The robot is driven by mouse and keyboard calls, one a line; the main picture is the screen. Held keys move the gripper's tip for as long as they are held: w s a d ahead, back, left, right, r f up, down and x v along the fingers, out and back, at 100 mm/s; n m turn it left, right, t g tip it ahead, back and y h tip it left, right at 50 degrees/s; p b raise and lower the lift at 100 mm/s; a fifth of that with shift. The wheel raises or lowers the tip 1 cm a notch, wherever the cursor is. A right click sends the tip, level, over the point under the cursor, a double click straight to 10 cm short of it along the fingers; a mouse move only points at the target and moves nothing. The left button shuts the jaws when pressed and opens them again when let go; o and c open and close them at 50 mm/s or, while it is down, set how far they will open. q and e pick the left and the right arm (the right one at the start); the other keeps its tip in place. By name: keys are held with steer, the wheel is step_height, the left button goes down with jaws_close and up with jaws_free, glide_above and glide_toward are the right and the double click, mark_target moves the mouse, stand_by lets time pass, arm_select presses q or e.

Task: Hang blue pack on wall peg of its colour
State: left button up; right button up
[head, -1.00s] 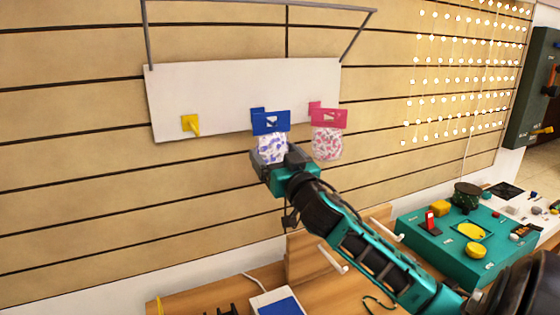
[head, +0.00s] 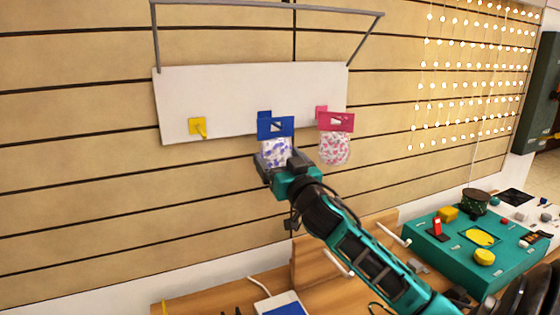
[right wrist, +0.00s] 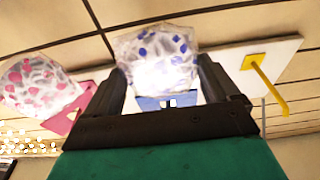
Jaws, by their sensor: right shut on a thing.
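The blue pack has a blue header card (head: 276,128) with a slot and a clear pouch (head: 275,152) of blue-and-white pieces. My right gripper (head: 283,164) is shut on the pouch from below and holds it upright at the white board. In the right wrist view the pouch (right wrist: 158,55) sits between the two fingers. The blue peg's square plate (head: 264,114) shows just behind the card's upper left. Something blue shows in the slot, but I cannot tell whether the peg passes through it. My left gripper is not in view.
A pink pack (head: 335,150) hangs close on the right at the pink peg plate (head: 321,111). The yellow peg (head: 197,127) on the left is bare. The white board (head: 225,92) hangs on a slatted wall. A teal box (head: 470,262) stands on the bench below right.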

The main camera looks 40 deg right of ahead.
steer(key=o, duration=0.9)
steer(key=shift+s, duration=0.1)
steer(key=v, duration=1.2)
steer(key=shift+s, duration=0.4)
steer(key=shift+f, duration=0.1)
